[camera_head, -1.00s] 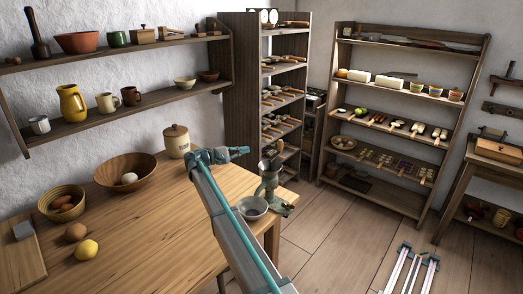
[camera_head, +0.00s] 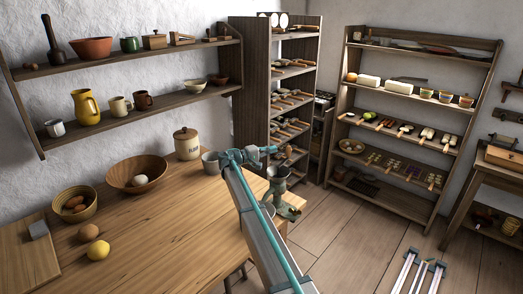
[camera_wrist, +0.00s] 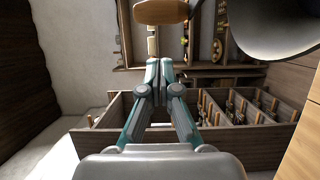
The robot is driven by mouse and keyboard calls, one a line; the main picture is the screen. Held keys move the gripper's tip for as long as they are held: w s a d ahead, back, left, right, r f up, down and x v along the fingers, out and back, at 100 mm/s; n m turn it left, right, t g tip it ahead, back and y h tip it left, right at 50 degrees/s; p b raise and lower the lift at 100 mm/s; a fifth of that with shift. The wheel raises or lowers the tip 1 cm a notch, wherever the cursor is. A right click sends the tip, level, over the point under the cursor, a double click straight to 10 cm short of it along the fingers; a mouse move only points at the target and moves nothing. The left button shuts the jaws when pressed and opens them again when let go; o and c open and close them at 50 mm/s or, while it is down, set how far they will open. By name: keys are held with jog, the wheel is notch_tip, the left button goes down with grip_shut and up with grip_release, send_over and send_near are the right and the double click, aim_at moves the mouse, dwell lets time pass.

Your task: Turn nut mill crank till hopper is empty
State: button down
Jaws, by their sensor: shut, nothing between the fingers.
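The nut mill (camera_head: 281,188) stands at the right end of the wooden table, partly behind my arm. A rounded wooden handle (camera_wrist: 160,11), which looks like the crank's grip, shows at the top of the wrist view, beyond my fingertips and apart from them in the picture. A large dark grey rounded form (camera_wrist: 278,30), perhaps the hopper, fills the upper right there. My gripper (camera_head: 268,150) is shut and empty, above and left of the mill in the head view; its closed fingers also show in the wrist view (camera_wrist: 159,68). The hopper's contents cannot be seen.
A tall shelf (camera_head: 262,95) stands behind. The table's middle is clear.

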aim_at(284, 163)
jog(key=shift+s+d+p, duration=0.3)
jog(key=shift+s+d, duration=0.1)
jog(key=shift+d, duration=0.45)
jog(key=shift+s+d+p, duration=0.3)
jog(key=shift+s+d, duration=0.1)
jog(key=shift+d, duration=0.4)
jog(key=shift+d, duration=0.2)
